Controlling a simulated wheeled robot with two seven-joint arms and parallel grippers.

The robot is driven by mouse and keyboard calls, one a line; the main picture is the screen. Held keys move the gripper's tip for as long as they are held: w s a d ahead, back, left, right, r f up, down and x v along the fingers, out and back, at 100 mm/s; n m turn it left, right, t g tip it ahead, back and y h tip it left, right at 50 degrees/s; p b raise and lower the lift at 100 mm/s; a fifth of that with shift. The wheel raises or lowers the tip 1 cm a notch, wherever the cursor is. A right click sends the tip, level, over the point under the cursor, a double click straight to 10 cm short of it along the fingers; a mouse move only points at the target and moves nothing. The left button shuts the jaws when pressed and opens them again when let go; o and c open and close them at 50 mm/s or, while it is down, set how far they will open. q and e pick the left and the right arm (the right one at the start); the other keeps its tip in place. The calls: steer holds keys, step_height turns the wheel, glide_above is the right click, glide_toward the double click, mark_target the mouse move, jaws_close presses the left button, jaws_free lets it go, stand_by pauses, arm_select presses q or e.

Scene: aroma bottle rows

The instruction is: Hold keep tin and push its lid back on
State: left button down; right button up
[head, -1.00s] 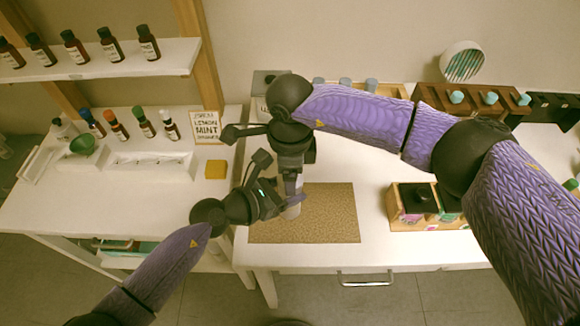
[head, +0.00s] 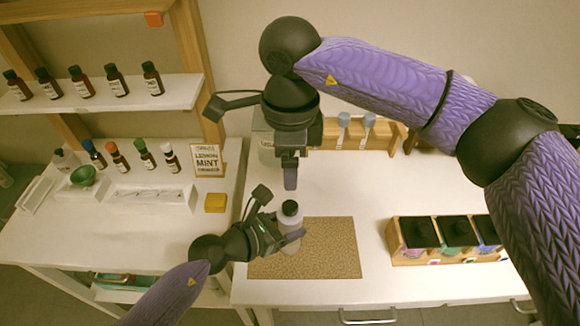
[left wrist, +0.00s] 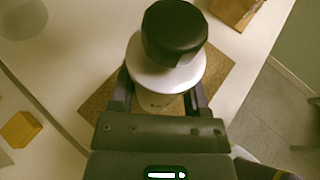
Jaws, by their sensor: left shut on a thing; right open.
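The keep tin (head: 290,219) is a pale, round container with a dark cap (head: 290,207) on top, above the cork mat's left part. In the left wrist view the black cap (left wrist: 174,32) sits over the tin's wide white top (left wrist: 165,76); I cannot tell whether it is fully down. My left gripper (head: 287,237) is shut around the tin's lower body, one finger on each side; its fingers show in the left wrist view (left wrist: 158,100). My right gripper (head: 290,180) is open, pointing down above the tin, apart from the cap.
The cork mat (head: 335,250) lies on the white table. A wooden box (head: 425,258) with several dark-lidded containers stands to the right. Left are a yellow block (head: 215,203), a sign (head: 208,161) and a shelf (head: 110,95) of brown bottles. Table between mat and box is clear.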

arm_select(q)
jaws_free()
steer(key=p+v, duration=0.1)
steer(key=v, duration=0.9)
steer(key=shift+f, duration=0.1)
